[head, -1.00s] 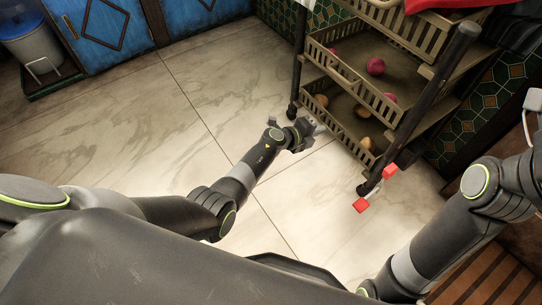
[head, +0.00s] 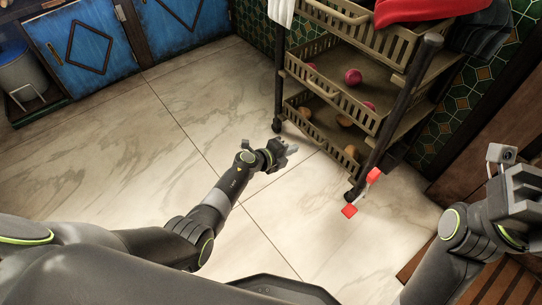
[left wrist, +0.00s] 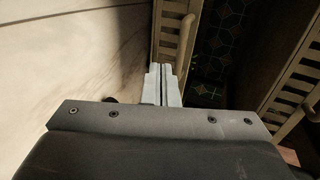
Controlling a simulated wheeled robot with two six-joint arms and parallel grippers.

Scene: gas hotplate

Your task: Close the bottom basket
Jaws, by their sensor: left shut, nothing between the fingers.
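The bottom basket (head: 321,138) is a tan slatted tray, lowest of the stacked baskets on a dark-legged trolley, with several yellowish-brown round items inside. Its front faces my left arm; how far it sticks out is hard to tell. My left gripper (head: 291,150) is shut and empty, low over the floor, just in front of the basket and apart from it in the head view. In the left wrist view, its closed fingers (left wrist: 165,83) point toward tan slats. My right gripper (head: 525,200) shows partly at the right edge, its fingers unclear.
The middle basket (head: 335,88) holds pink round items, and a red cloth (head: 425,10) lies on the top tier. A red-ended object (head: 349,210) is by the trolley's near right foot. Open marble floor (head: 180,120) stretches left to blue cabinets (head: 85,42).

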